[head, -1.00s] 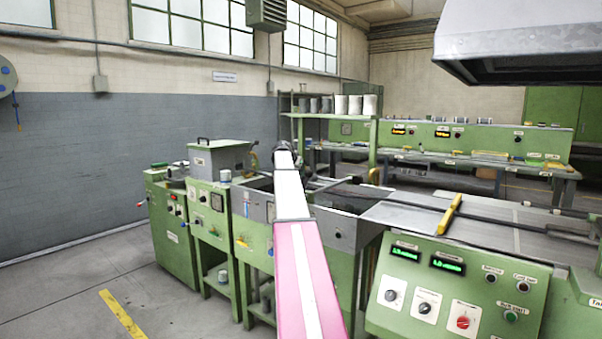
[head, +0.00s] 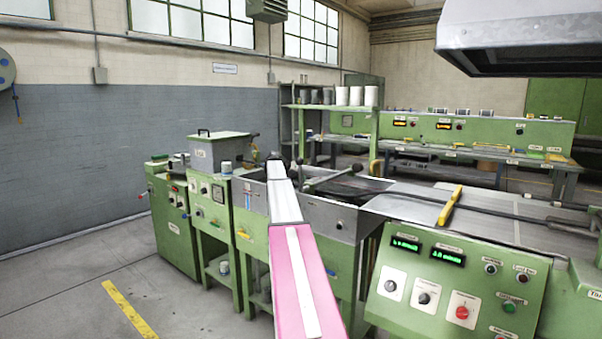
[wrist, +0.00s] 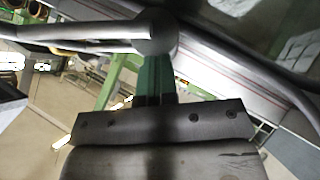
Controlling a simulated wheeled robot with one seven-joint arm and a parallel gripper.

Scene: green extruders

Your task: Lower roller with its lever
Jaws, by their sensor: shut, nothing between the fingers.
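In the wrist view, a grey metal bar (wrist: 85,32) with a thick rounded end crosses the top left, just beyond my gripper (wrist: 155,65). My gripper's green fingers are together and empty. Their tips are at or right by the rounded end; I cannot tell whether they touch. In the head view, a dark lever-like rod (head: 330,180) with a knobbed end stands over the trough, right of my arm. My gripper is hidden behind the end of my arm there. I cannot make out the roller clearly.
The grey metal trough (head: 343,222) lies under and right of my arm. A green control panel (head: 455,285) stands at front right, and a yellow bar (head: 450,206) crosses the machine bed. Floor at front left is clear.

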